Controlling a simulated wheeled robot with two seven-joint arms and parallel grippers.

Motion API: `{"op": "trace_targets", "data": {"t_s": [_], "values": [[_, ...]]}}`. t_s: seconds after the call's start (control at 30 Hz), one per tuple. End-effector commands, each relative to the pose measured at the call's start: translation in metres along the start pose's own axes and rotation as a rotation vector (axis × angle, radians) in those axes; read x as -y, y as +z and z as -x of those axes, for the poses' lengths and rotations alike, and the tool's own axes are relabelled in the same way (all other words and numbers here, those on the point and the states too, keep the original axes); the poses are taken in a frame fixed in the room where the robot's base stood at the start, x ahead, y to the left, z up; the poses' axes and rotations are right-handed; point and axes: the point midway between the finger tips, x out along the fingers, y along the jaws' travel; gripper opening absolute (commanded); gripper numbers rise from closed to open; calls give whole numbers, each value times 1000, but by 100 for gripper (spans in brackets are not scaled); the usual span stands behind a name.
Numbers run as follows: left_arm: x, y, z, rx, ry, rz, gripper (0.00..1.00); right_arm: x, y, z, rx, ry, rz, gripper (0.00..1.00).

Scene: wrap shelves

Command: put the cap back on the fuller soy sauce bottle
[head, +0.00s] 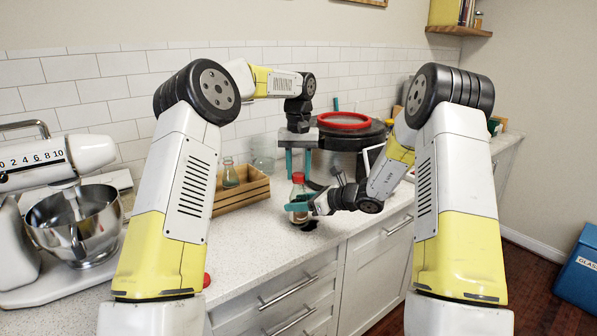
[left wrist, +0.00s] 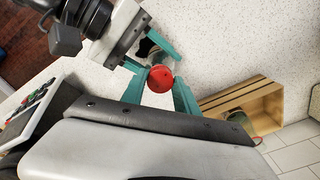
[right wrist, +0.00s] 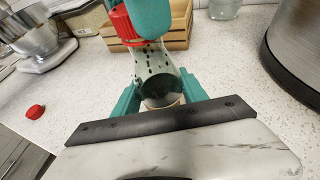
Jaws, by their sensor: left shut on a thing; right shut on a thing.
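A glass soy sauce bottle (head: 298,190) stands over the counter, dark at its base in the right wrist view (right wrist: 160,88). My right gripper (head: 302,206) is shut around its body from the right. A red cap (head: 298,177) is at the bottle's mouth; it also shows in the right wrist view (right wrist: 119,22). My left gripper (head: 299,167) reaches down from above and is shut on this cap (left wrist: 160,79). Fingers partly hide the mouth, so I cannot tell if the cap is seated. A second bottle (head: 230,178) stands in the wooden crate (head: 240,192).
Another red cap (right wrist: 35,111) lies on the counter at left, apart from the bottles. A stand mixer (head: 55,165) with a steel bowl is at far left.

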Motion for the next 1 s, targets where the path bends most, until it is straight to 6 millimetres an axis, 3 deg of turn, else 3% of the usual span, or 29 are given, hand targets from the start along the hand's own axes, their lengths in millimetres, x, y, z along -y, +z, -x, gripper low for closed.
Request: {"op": "trace_targets", "data": {"t_s": [0.2, 0.4, 0.57, 0.6, 0.7, 1.0], "values": [[0, 0, 0, -1, 0, -484, 0, 0, 0, 0, 0, 1, 1, 0], [0, 0, -1, -1, -2, -856, 0, 0, 0, 0, 0, 1, 1, 0], [0, 0, 0, -1, -2, -867, 0, 0, 0, 0, 0, 1, 1, 0], [0, -1, 0, -1, -2, -867, 42, 0, 0, 0, 0, 1, 1, 0], [0, 0, -1, -1, -2, -866, 62, 0, 0, 0, 0, 1, 1, 0], [0, 0, 0, 0, -1, -864, 62, 0, 0, 0, 0, 1, 0, 0]]}}
